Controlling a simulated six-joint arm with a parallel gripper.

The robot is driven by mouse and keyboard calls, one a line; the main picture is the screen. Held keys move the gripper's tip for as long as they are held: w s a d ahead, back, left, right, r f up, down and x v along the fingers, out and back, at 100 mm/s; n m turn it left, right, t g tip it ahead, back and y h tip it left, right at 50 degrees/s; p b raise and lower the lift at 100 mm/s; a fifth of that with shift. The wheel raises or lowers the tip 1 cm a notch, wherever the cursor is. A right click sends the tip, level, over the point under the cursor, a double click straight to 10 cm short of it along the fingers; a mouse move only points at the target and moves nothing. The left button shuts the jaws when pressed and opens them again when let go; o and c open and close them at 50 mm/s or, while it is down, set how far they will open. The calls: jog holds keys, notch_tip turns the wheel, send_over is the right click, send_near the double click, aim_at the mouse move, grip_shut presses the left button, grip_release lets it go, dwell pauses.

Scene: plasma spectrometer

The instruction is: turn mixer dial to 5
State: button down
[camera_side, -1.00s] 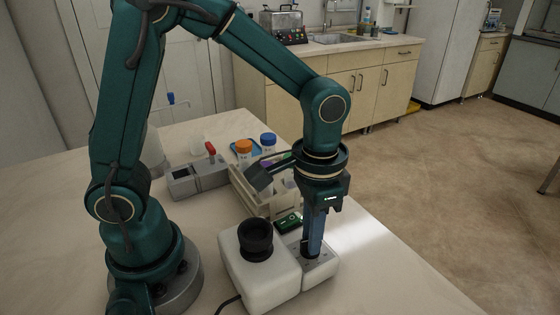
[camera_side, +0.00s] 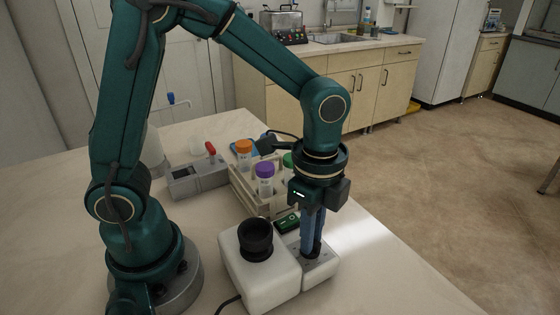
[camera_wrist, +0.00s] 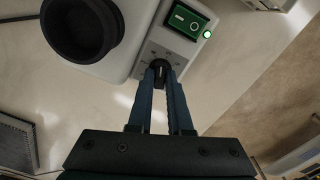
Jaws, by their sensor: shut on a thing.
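The mixer (camera_side: 262,268) is a white box with a black round cup (camera_side: 255,240) on top and a lower grey panel (camera_side: 322,265) on its right. The black mixer dial (camera_wrist: 160,69) sits on that panel, partly hidden by my fingers, with a light mark on it. My gripper (camera_side: 312,248) points straight down over the panel, its blue fingers shut on the dial. In the wrist view my gripper's fingertips (camera_wrist: 161,73) lie on either side of the dial. I cannot read which number the dial points to.
A wooden rack (camera_side: 245,190) with capped tubes stands behind. A grey device with a red lever (camera_side: 199,177) is at left. The table's right front is clear.

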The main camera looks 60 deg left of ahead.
jog(key=shift+m, duration=1.9)
jog(key=c, duration=0.8)
grip_release()
jog(key=shift+c, duration=0.2)
jog(key=shift+r, duration=0.1)
jog(key=shift+r, duration=2.5)
